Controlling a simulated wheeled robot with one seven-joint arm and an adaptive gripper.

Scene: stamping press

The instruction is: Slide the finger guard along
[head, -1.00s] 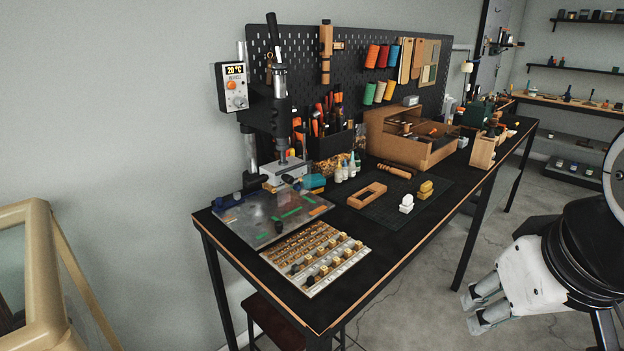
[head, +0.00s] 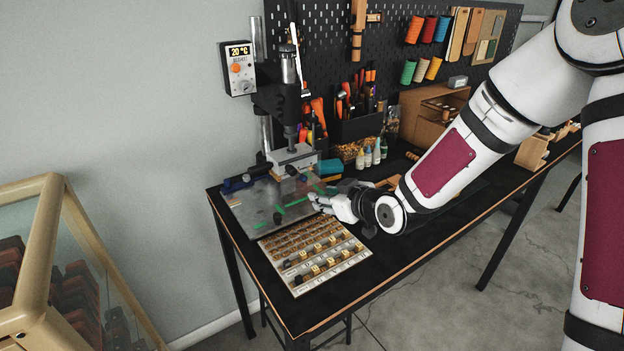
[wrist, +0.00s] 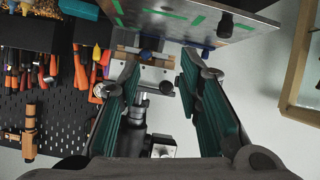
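The stamping press (head: 290,110) stands at the left end of the bench. Its grey plate (head: 256,207) has green strips and a small dark knob (head: 277,218) near its front. The plate (wrist: 190,30) and the knob (wrist: 226,22) also show in the wrist view, at the top right. I cannot tell for sure which part is the finger guard. My gripper (head: 316,203) is at the plate's right side, near a green strip. In the wrist view my gripper (wrist: 160,95) is open, with nothing between its green-padded fingers. The press's lower block shows beyond them.
A tray of stamps (head: 313,255) lies at the bench front, just below my gripper. A teal object (head: 330,167) and small bottles (head: 376,152) stand behind it. A control box (head: 238,68) hangs beside the press. A glass case (head: 45,270) stands at the left.

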